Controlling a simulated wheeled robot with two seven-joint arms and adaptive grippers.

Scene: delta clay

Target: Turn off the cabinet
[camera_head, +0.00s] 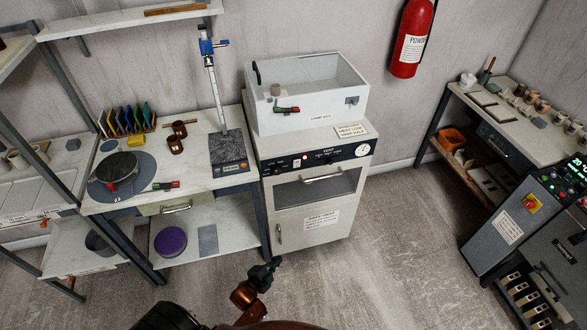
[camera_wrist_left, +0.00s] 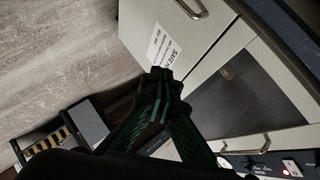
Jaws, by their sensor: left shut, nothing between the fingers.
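The pale cabinet (camera_head: 315,205) stands against the wall in the middle of the head view, with a drawer-like glazed door, a lower labelled door and a dark control strip (camera_head: 318,158) along its top front. The strip carries a white rocker switch (camera_head: 297,163), knobs and a round gauge (camera_head: 362,150). My right gripper is out of view.
A white open-topped box (camera_head: 305,100) sits on the cabinet. A workbench (camera_head: 195,160) with a height gauge and a turntable stands on the left. A grey machine (camera_head: 510,215) and a shelf table (camera_head: 540,140) stand on the right. The floor in front is clear.

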